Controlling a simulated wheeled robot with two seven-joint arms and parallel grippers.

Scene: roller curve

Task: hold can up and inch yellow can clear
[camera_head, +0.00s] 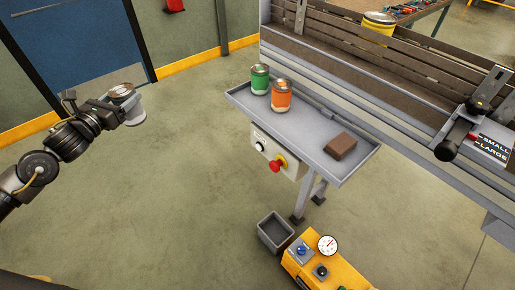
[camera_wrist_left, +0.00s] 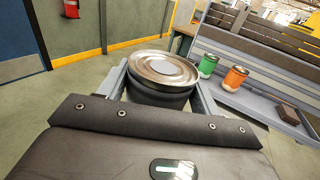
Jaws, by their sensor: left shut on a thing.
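My left gripper (camera_head: 128,103) is shut on a can with a round metal lid. The can (camera_wrist_left: 162,72) sits between the two fingers in the left wrist view, its lid up and its side dark. In the head view the held can (camera_head: 121,91) is in the air over open floor at the left, well apart from the conveyor. The yellow can (camera_head: 378,26) stands on the conveyor at the top, behind the slatted rail and partly hidden by it. My right gripper is in neither view.
A green can (camera_head: 260,80) and an orange can (camera_head: 281,96) stand on the grey side tray (camera_head: 300,128) with a brown block (camera_head: 340,146). A black lever (camera_head: 458,130) stands by the SMALL/LARGE plate. A grey bin (camera_head: 275,232) and yellow unit (camera_head: 325,265) are below. The floor between is clear.

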